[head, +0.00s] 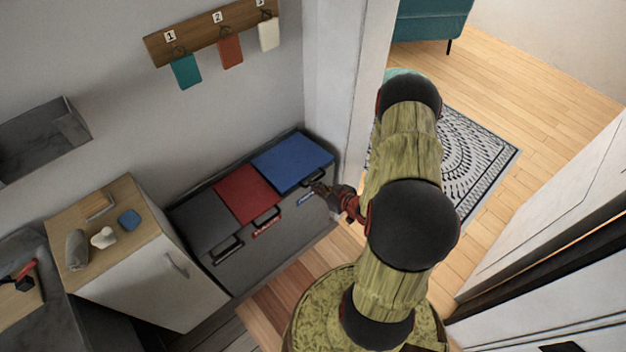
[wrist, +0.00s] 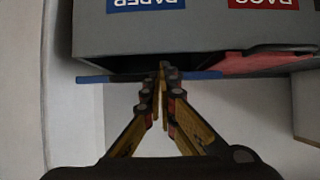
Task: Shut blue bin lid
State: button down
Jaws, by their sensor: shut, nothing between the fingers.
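The blue bin lid (head: 293,158) is at the right end of a row of three lids in the head view. It lies nearly flat, but its exact tilt is hard to judge. In the wrist view, which looks upside down, its thin blue edge (wrist: 92,78) crosses behind my fingers, with a dark gap between it and the grey bin front (wrist: 215,30). My gripper (head: 318,190) is shut and empty at the lid's front edge, near its dark handle. The fingertips (wrist: 162,68) overlap the lid edge in the wrist view; I cannot tell whether they touch it.
A red lid (head: 246,193) and a dark grey lid (head: 203,222) lie left of the blue one. A white cabinet (head: 172,275) with small items stands further left. A wall edge (head: 345,90) rises close to the blue bin's right side. Wooden floor is open behind my arm.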

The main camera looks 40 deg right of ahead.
jog(key=shift+t, duration=0.8)
jog(key=shift+s+f+b, duration=0.2)
jog(key=shift+f+b, duration=1.7)
jog(key=shift+f, duration=0.7)
jog(key=shift+f, duration=0.1)
